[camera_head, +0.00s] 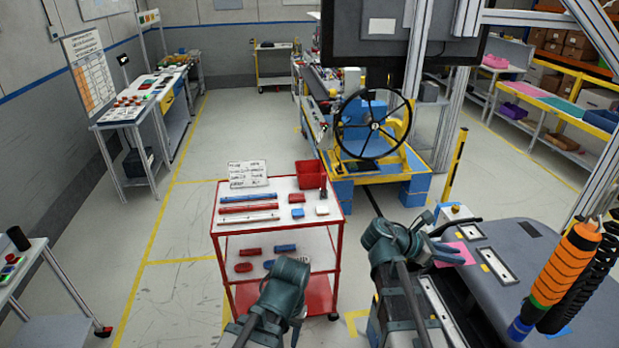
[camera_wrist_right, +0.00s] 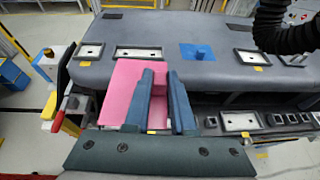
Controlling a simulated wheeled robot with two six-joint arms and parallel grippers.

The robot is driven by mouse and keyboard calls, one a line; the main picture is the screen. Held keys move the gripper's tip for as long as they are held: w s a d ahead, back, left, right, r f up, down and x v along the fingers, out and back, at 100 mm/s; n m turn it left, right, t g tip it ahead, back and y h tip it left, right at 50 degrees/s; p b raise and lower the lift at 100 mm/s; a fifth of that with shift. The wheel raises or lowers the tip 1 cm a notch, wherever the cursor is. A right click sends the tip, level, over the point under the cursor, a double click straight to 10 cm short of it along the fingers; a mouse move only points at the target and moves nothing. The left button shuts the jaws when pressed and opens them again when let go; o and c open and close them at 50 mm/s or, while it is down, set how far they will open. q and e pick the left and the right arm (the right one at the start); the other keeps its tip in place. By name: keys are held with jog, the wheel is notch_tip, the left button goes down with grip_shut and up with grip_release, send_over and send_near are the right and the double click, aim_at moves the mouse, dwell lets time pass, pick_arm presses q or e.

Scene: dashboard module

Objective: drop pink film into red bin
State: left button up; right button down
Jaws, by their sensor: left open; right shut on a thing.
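The pink film (camera_head: 456,253) lies at the near left part of the grey dashboard module (camera_head: 520,255). In the right wrist view the pink film (camera_wrist_right: 119,92) is a flat sheet with its right edge between the two fingers of my right gripper (camera_wrist_right: 160,104). My right gripper (camera_head: 443,250) is shut on the film in the head view. The film looks close to the dashboard surface; I cannot tell if it touches. The red bin (camera_head: 310,175) stands on the back right corner of the red cart. My left gripper (camera_head: 280,272) is in front of the cart; its fingers are mostly hidden.
The cart top (camera_head: 270,206) also holds red and blue parts and a white label board (camera_head: 247,174). A blue film patch (camera_wrist_right: 197,53) lies on the dashboard in the wrist view. A steering wheel (camera_head: 374,124) stands behind. Open floor lies left of the cart.

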jog(key=shift+f, duration=0.1)
notch_tip(320, 180, down, 16)
jog(key=b, duration=1.6)
